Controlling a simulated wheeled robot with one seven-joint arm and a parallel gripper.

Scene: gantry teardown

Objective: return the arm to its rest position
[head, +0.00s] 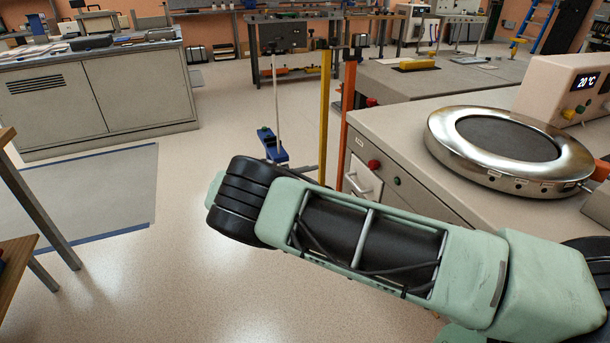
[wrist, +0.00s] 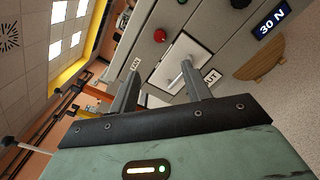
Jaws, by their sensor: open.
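My gripper (wrist: 161,75) shows in the wrist view with its two grey fingers spread apart and nothing between them. Beyond the fingers is a machine front with a pale drawer (wrist: 168,72) that has a bar handle, turned on its side in this view. My pale green arm (head: 470,275) reaches across the head view from the lower right to the centre. Its far end is beside the grey cabinet with the round steel plate (head: 585,160). The gripper fingers are hidden from the head view.
The cabinet (head: 415,150) with a red knob stands close behind my arm. A yellow post (head: 325,110) and an orange post (head: 349,125) rise just beyond it. A wooden table edge (head: 25,262) is at left. Open floor (head: 150,285) lies at lower left.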

